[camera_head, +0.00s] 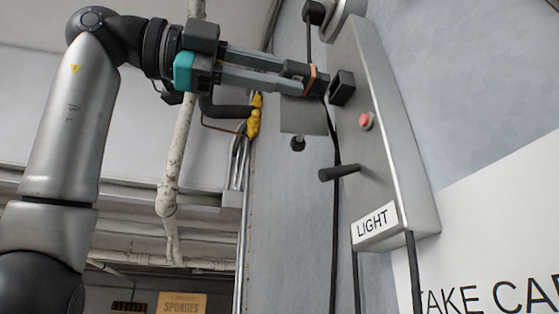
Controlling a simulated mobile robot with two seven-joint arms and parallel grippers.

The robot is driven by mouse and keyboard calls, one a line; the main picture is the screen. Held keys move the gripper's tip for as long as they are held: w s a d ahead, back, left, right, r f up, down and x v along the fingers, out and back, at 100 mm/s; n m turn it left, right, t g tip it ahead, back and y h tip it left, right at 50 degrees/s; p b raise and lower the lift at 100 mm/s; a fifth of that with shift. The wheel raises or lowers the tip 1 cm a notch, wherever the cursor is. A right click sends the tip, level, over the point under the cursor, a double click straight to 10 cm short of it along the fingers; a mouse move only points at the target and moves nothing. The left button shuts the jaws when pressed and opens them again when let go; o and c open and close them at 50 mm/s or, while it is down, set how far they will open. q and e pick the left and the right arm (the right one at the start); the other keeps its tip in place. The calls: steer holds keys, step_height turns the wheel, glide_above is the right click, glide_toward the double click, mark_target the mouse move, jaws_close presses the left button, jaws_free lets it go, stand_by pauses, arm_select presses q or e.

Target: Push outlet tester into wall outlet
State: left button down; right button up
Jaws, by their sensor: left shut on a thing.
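My left gripper (303,79) reaches in from the upper left, its fingers pointing right toward a metal control box. It is shut on a small dark piece with an orange band (312,78), which looks like the outlet tester; the fingers hide much of it. Just right of the fingertips, a black block (342,88) sticks out from the side of the box and may be the wall outlet. Its socket face cannot be made out. Whether tester and block touch cannot be told. My right gripper is not in view.
The metal box (393,170) carries a red button (366,121), a dark lever (338,173) and a LIGHT label (376,221). Black cables (335,230) run down beside it. Yellow-ended pipework (254,118) is behind the gripper. A white sign (500,240) is at lower right.

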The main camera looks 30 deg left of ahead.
mark_target(304, 81)
arm_select(q)
steer(key=shift+x, duration=1.4)
stand_by(0.7)
steer(key=c, duration=1)
jaws_free()
steer(key=shift+w, duration=0.1)
steer(key=shift+o, duration=1.4)
steer(key=shift+w+d, duration=0.15)
steer(key=shift+o, duration=0.7)
steer(key=o, duration=0.6)
steer(key=shift+s, duration=0.2)
steer(key=shift+v, duration=3.5)
